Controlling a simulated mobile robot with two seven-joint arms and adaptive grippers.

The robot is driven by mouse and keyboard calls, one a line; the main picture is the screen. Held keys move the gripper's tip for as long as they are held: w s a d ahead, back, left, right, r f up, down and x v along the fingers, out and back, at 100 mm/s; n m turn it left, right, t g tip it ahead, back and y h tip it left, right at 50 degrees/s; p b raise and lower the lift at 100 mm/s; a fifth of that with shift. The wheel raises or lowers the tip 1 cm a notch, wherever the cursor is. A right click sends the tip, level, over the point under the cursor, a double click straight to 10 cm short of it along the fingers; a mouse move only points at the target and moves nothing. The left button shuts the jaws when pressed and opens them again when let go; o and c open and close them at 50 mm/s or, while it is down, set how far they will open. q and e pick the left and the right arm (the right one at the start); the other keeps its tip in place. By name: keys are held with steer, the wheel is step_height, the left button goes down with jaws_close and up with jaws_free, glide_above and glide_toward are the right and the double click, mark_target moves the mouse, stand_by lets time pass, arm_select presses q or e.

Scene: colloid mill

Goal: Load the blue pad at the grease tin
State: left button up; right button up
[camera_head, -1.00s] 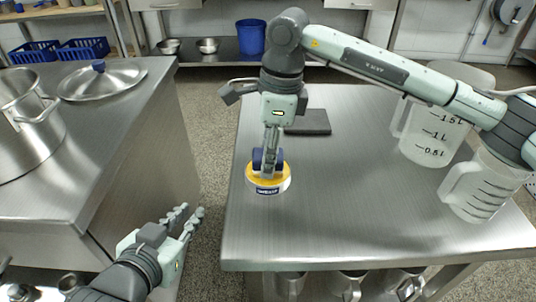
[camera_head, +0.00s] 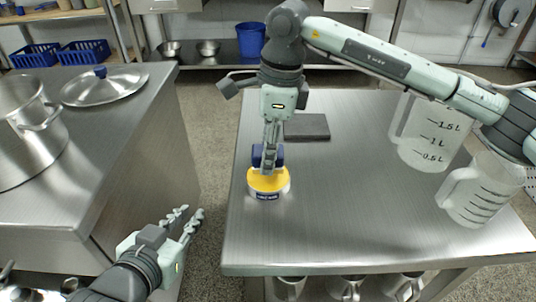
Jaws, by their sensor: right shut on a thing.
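The grease tin (camera_head: 270,187), with a yellow top and a dark label on its pale side, stands upright on the right-hand steel table. My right gripper (camera_head: 268,162) points down over the tin and is shut on the blue pad (camera_head: 257,152), which shows on both sides of the fingers. The pad is at or just above the tin's yellow top; whether they touch I cannot tell. My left gripper (camera_head: 191,213) is open and empty, low in the gap left of this table.
A dark grey slab (camera_head: 307,127) lies behind the tin on the table (camera_head: 350,225). Two measuring jugs (camera_head: 425,145) (camera_head: 482,190) stand at the right under my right arm. A steel pot (camera_head: 25,135) and a lid (camera_head: 100,86) occupy the left counter. The table's front middle is clear.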

steer(key=shift+r+p, duration=0.8)
steer(key=shift+r, duration=1.4)
steer(key=shift+f, duration=0.1)
